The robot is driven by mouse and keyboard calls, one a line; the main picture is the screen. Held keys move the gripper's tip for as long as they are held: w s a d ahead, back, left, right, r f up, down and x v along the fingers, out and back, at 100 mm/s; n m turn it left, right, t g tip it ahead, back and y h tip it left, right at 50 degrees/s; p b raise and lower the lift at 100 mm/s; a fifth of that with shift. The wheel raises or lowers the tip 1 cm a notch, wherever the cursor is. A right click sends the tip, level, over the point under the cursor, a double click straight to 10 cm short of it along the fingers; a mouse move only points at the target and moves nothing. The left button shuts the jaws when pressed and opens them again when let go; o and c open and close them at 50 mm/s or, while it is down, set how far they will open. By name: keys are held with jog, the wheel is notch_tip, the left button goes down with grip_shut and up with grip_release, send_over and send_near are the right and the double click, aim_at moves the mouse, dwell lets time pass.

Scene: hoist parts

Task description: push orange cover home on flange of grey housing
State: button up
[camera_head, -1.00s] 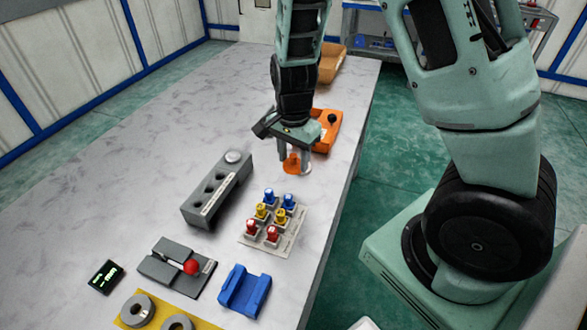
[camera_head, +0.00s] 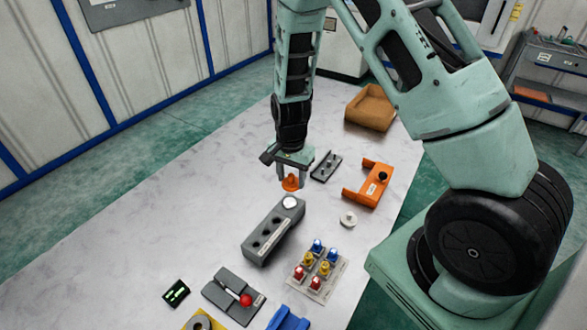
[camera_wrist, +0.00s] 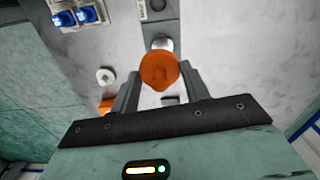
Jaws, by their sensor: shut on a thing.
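My gripper (camera_head: 291,180) is shut on the small orange cover (camera_head: 290,184) and holds it above the table. In the wrist view the cover (camera_wrist: 159,70) sits between the two fingers with its round face towards the camera. The grey housing (camera_head: 268,236) is a long block with several dark holes along its top. A pale round flange (camera_head: 290,202) stands at its far end. The cover is just beyond this flange in the head view and apart from it. In the wrist view the flange (camera_wrist: 162,44) shows just above the cover, partly hidden by it.
A pale ring (camera_head: 348,219) lies right of the housing. An orange bracket (camera_head: 374,188) and a dark plate (camera_head: 326,166) lie beyond. A board of coloured plugs (camera_head: 322,272) and a grey fixture with a red ball (camera_head: 233,296) are nearer. The table's left side is clear.

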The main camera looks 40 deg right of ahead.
aim_at(290, 202)
jog(key=shift+w+a+f, duration=0.1)
jog(key=shift+w+a, duration=0.1)
jog(key=shift+w, duration=0.05)
notch_tip(290, 202, down, 6)
jog(key=b, duration=0.5)
jog(key=shift+f, duration=0.4)
jog(key=shift+f, duration=0.65)
dwell(4.3)
jog(key=o, duration=1)
jog(key=shift+r+p, duration=2.65)
jog(key=shift+r, duration=0.85)
